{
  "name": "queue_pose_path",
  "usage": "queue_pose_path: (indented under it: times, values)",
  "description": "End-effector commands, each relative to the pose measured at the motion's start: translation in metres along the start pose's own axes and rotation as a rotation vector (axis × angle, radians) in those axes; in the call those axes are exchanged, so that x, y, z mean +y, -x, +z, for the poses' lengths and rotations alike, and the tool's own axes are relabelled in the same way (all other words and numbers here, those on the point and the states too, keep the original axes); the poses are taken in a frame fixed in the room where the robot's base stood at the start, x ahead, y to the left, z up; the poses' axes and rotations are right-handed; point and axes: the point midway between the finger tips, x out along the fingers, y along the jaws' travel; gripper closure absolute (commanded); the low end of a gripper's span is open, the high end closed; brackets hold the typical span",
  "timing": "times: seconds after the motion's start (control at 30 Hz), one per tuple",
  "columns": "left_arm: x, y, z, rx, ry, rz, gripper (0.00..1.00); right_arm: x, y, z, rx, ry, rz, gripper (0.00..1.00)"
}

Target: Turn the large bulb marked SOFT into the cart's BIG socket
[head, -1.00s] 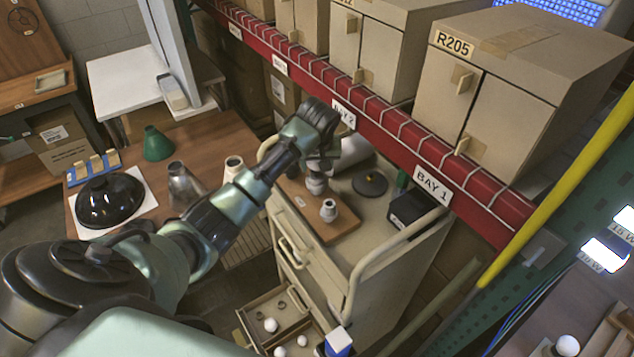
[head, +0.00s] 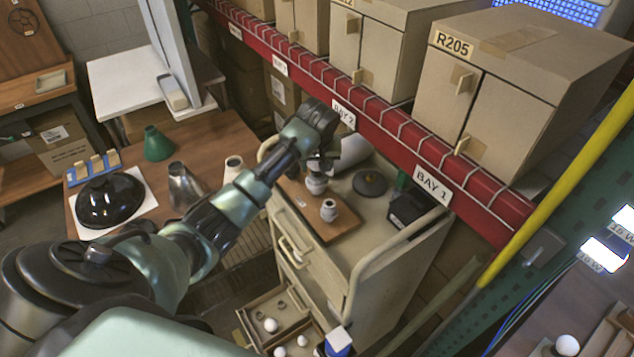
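My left arm reaches from the left over the cart (head: 362,270). Its gripper (head: 318,168) points down just above the rear of two pale sockets (head: 316,184) on a brown board (head: 334,227). The other, smaller-looking socket (head: 329,210) stands in front of it, with nothing on it. I cannot read any BIG or SOFT marking. No large bulb can be made out; the wrist and fingers hide what is between them and the rear socket. I cannot tell whether the fingers are open or shut. My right gripper is not in view.
A dark round disc (head: 369,183) and a black box (head: 408,208) are on the cart top. A pale cylindrical thing (head: 350,153) lies behind the gripper. An open drawer (head: 262,306) holds small white balls. The red shelf beam (head: 400,135) runs close behind.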

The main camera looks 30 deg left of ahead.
Motion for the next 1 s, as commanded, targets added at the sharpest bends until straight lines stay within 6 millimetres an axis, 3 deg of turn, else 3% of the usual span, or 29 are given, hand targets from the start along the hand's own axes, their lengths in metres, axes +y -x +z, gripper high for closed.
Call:
queue_pose_path:
  times: [0.4,0.73,1.0]
  values:
    - [-0.0011,-0.0054,0.0059,-0.012,-0.019,0.001,0.80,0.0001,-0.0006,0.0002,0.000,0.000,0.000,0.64]
    - [0.0030,-0.0065,0.0086,-0.016,-0.465,0.186,0.79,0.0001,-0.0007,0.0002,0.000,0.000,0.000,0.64]
    - [0.0059,-0.0064,0.0100,-0.017,-0.561,0.227,0.80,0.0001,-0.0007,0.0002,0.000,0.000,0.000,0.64]
